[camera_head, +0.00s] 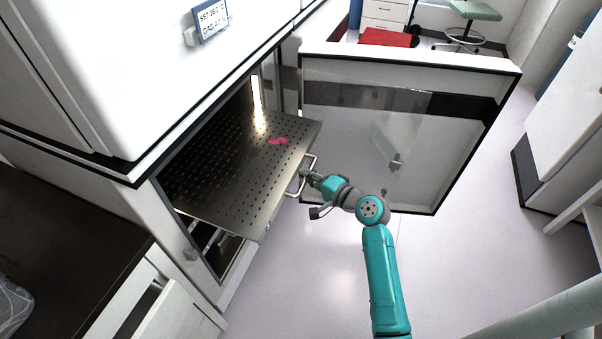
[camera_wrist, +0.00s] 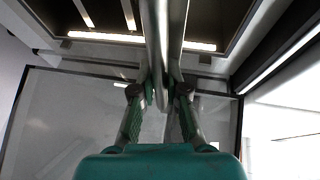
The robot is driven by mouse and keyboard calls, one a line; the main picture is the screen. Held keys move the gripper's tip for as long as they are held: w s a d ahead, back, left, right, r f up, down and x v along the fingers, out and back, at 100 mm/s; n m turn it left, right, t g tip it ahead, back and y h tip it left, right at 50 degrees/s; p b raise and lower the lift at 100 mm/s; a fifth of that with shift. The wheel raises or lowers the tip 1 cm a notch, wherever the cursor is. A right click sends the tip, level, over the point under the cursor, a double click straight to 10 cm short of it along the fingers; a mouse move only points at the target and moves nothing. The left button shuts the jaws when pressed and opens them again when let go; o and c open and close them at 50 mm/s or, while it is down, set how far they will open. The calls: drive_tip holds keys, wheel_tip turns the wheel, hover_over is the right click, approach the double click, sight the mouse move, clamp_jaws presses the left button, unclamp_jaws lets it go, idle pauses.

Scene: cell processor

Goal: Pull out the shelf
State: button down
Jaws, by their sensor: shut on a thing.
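The shelf (camera_head: 235,185) is a perforated metal plate. It stands partly out of the open cabinet, its front part past the opening. A metal bar handle (camera_head: 293,188) is on its front edge. A small pink object (camera_head: 278,141) lies on top of the shelf. My gripper (camera_head: 305,175) is shut on the handle at the shelf's front. In the wrist view, the two fingers (camera_wrist: 160,92) close on either side of the handle bar (camera_wrist: 164,35), which runs up the middle of the picture. The shelf's back part is hidden inside the cabinet.
The cabinet's glass-panelled door (camera_head: 370,130) stands wide open to the right of the shelf, near my arm. A dark worktop (camera_head: 75,250) is at the lower left. A white cabinet (camera_head: 570,120) stands at the right. The floor (camera_head: 310,265) in front is clear.

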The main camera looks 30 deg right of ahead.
drive_tip(key=c, duration=1.2)
unclamp_jaws()
drive_tip(key=v, duration=1.2)
drive_tip(key=s+a+f+n+g+h, duration=0.1)
drive_tip(key=s+a+f+n+h, duration=0.1)
drive_tip(key=s+a+f, duration=0.4)
drive_tip(key=s+a+f+n+g+h, duration=0.1)
drive_tip(key=s+a+f+h, duration=0.25)
drive_tip(key=s+a, duration=0.4)
drive_tip(key=s+a+r+n, duration=0.1)
drive_tip(key=s+r+n, duration=0.2)
drive_tip(key=s, duration=0.4)
drive_tip(key=s+a+r+n+y, duration=0.1)
drive_tip(key=s+a+r+n, duration=0.1)
drive_tip(key=s+r+n, duration=0.2)
drive_tip(key=s+a+r+n+t+y, duration=0.1)
drive_tip(key=s+r+n, duration=0.3)
drive_tip(key=s, duration=0.5)
drive_tip(key=shift+s+a+n, duration=0.3)
